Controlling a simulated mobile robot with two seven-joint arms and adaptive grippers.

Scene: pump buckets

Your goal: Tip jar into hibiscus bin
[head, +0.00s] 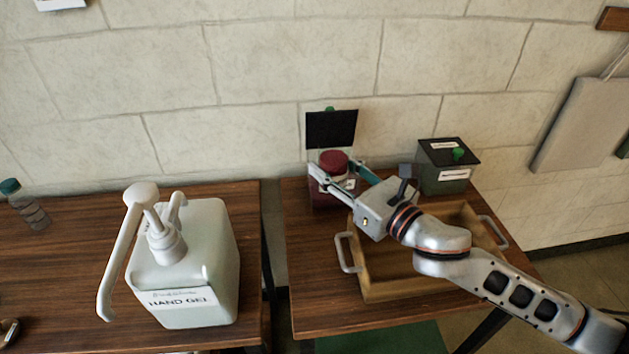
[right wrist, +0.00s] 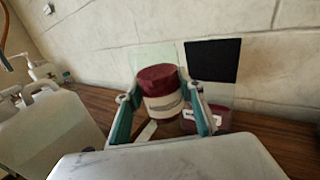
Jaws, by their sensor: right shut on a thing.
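A jar with a dark red lid (head: 334,161) is between the fingers of my right gripper (head: 344,182), which is shut on it. In the right wrist view the jar (right wrist: 163,93) has a pale label and looks roughly upright, with a finger on each side. The dark red hibiscus bin (head: 320,194) stands on the right table near the wall, its black lid raised. In the right wrist view the bin (right wrist: 217,118) is just right of and behind the jar. The jar and gripper partly hide the bin's opening. My left gripper is not in view.
A wooden tray (head: 385,291) with metal handles lies below my right arm. A green bin (head: 445,180) with a shut black lid stands right of the hibiscus bin. A large white pump bottle (head: 208,265) stands on the left table, across a gap. The stone wall is close behind.

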